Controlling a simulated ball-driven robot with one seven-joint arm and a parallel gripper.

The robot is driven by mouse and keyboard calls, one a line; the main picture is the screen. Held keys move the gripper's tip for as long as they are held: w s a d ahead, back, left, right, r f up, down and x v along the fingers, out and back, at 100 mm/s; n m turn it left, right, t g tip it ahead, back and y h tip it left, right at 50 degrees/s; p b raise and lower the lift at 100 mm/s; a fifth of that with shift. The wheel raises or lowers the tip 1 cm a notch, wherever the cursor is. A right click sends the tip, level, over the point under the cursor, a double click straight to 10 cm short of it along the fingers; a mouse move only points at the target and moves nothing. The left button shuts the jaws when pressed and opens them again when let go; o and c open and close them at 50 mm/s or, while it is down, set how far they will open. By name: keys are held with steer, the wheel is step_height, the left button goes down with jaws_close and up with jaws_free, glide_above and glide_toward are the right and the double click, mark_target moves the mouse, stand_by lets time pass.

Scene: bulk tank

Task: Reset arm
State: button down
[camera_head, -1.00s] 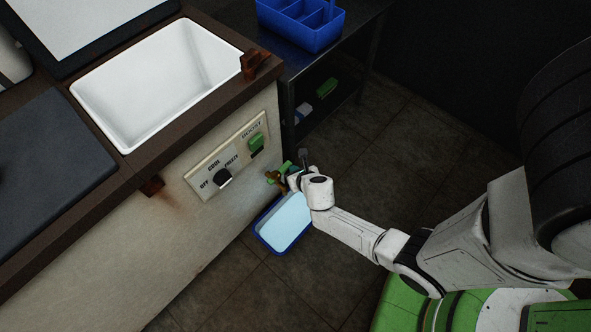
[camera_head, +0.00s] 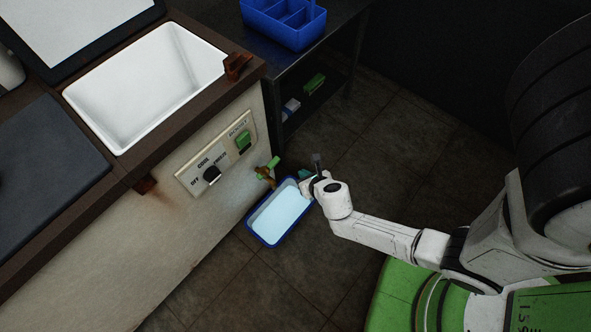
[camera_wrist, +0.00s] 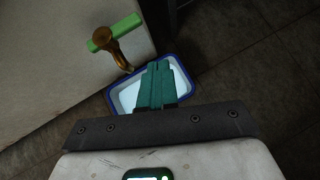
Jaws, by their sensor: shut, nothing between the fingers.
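My gripper (camera_head: 306,176) is at the end of my white arm, just right of the brass tap with a green handle (camera_head: 266,171) on the tank's side. In the wrist view my gripper's teal fingers (camera_wrist: 155,86) are shut together with nothing between them. The tap (camera_wrist: 108,42) shows to the upper left there, apart from the fingers. Below the tap, a blue-rimmed tray (camera_head: 250,226) stands on the floor with a pale white filling. In the wrist view the fingers overlap part of the tray (camera_wrist: 184,78).
The tank (camera_head: 150,250) carries a panel (camera_head: 217,155) with a dark knob (camera_head: 212,174) and a green switch (camera_head: 242,140). An open white basin (camera_head: 150,80) is in its top. A dark shelf table (camera_head: 290,75) holds a blue divided bin (camera_head: 285,22). The floor behind my arm is clear.

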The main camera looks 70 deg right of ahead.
steer(key=shift+s+a+r, duration=0.15)
steer(key=shift+s+r, duration=0.55)
steer(key=shift+s, duration=0.1)
step_height(320, 180, up, 9)
steer(key=m+g+h, duration=0.1)
steer(key=m+g, duration=0.2)
steer(key=m, duration=1.2)
steer(key=s+a+r+m+g+y+p, duration=0.1)
steer(key=s+a+r+m+g+y, duration=0.15)
steer(key=a+r+m, duration=0.35)
steer(key=s+a+r+m+g+y+p, duration=0.1)
steer(key=s+a+r+m+y, duration=0.1)
steer(key=a+r+m+y, duration=0.4)
step_height(320, 180, up, 12)
steer(key=a+m+h+p, duration=0.1)
steer(key=m+h+p, duration=0.1)
steer(key=p, duration=1)
steer(key=shift+f, duration=0.2)
